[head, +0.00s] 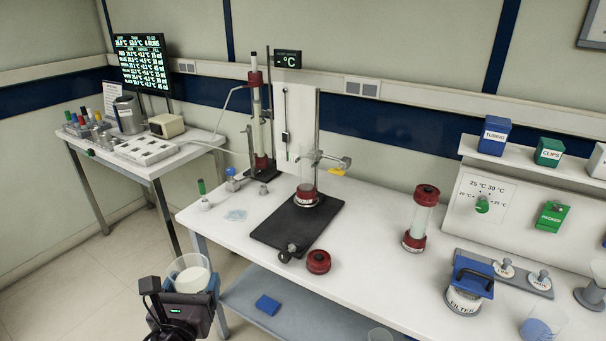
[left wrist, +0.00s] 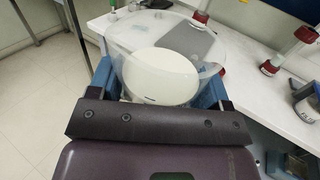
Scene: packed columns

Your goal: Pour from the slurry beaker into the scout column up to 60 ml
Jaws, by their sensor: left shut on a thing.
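My left gripper (head: 190,285) is at the lower left of the head view, in front of the bench. It is shut on a clear slurry beaker (head: 186,262) with white slurry inside. An open clear column with a red base (head: 306,197), seemingly the scout column, stands clamped upright on a black-based stand, well to the right of the beaker. Its label and marks are too small to read. My right gripper is not in view.
A red cap (head: 318,261) lies in front of the stand base (head: 275,228). A red-capped column (head: 420,218) stands to the right, and a filter vessel (head: 465,290) farther right. A taller red-ended column (head: 259,120) stands behind left. The bench (head: 370,255) is clear between these.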

